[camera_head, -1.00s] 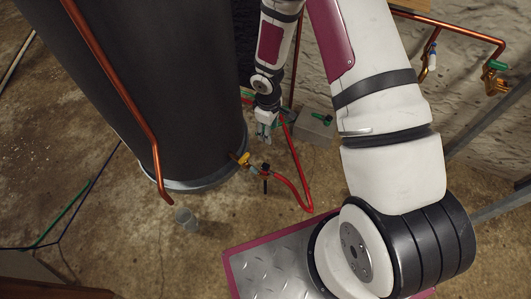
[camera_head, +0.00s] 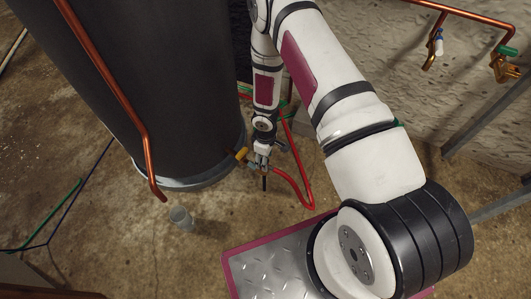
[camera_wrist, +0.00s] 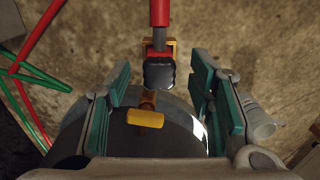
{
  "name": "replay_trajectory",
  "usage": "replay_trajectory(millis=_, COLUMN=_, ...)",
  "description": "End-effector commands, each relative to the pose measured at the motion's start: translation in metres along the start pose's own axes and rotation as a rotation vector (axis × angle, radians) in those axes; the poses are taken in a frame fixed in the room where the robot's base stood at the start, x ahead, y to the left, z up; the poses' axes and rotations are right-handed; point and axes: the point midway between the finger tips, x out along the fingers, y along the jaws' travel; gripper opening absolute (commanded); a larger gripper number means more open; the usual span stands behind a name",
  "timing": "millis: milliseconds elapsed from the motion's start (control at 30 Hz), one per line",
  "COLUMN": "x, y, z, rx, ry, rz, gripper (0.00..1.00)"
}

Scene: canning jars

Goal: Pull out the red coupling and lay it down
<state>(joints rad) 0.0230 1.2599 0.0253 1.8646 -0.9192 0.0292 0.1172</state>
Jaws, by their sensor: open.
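In the wrist view a red cylindrical piece (camera_wrist: 160,12), which looks like the red coupling, is at the top centre. A grey stem joins it to a dark block (camera_wrist: 160,75). Brass shows behind the stem. My gripper (camera_wrist: 160,80) is open, with its green-padded fingers on either side of the dark block and apart from it. The red piece lies beyond the fingertips. A yellow valve handle (camera_wrist: 145,118) sits nearer the tank. In the head view my gripper (camera_head: 262,165) is over the fitting by the tank's foot and hides most of it.
The dark tank (camera_head: 150,90) stands close at left, with a copper pipe (camera_head: 105,85) along it. A red hose (camera_head: 303,180) curves right of the fitting. A translucent cup (camera_head: 181,217) stands on the floor. A metal tread plate (camera_head: 270,265) lies in front. Bare floor shows around the cup.

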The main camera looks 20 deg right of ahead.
Motion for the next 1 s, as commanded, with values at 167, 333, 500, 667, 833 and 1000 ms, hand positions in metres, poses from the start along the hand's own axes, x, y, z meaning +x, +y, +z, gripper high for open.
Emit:
replay_trajectory(millis=167, x=0.027, y=0.0, z=0.001, rx=0.0, ry=-0.002, rz=0.0, gripper=0.48)
replay_trajectory(millis=333, x=0.038, y=0.0, z=0.001, rx=0.0, ry=-0.001, rz=0.001, gripper=0.48)
replay_trajectory(millis=500, x=0.04, y=0.0, z=0.0, rx=0.001, ry=-0.001, rz=0.001, gripper=0.48)
replay_trajectory(millis=667, x=0.039, y=0.0, z=0.0, rx=0.001, ry=0.0, rz=0.001, gripper=0.48)
replay_trajectory(millis=833, x=0.039, y=0.0, z=0.0, rx=0.001, ry=-0.001, rz=0.001, gripper=0.12)
replay_trajectory(millis=1000, x=0.039, y=0.0, z=0.0, rx=0.001, ry=0.0, rz=0.0, gripper=0.15)
